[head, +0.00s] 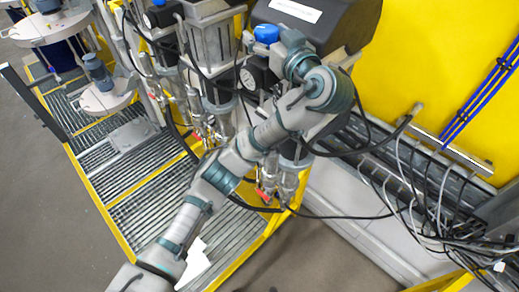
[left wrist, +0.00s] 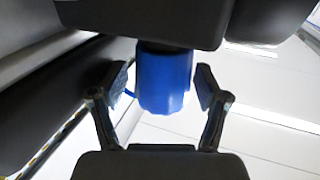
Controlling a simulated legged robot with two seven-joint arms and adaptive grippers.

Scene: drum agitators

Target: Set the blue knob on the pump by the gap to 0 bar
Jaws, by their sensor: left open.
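The blue knob (head: 267,33) sits on top of a black regulator (head: 262,71) on the pump, beside the grey-and-teal end of my left arm. A round gauge (head: 247,79) faces out below it; its reading is too small to tell. In the left wrist view the blue knob (left wrist: 165,80) stands between the two fingers of my left gripper (left wrist: 161,84). The gripper is open, with a gap on each side of the knob. In the head view its fingers are hard to make out. My right gripper is not in view.
A second blue knob (head: 158,2) is on another pump to the left. A dark housing (head: 325,20) rises just behind my wrist. Black hoses and a cable tray (head: 420,175) lie to the right. A grated platform (head: 125,165) with yellow edges lies below.

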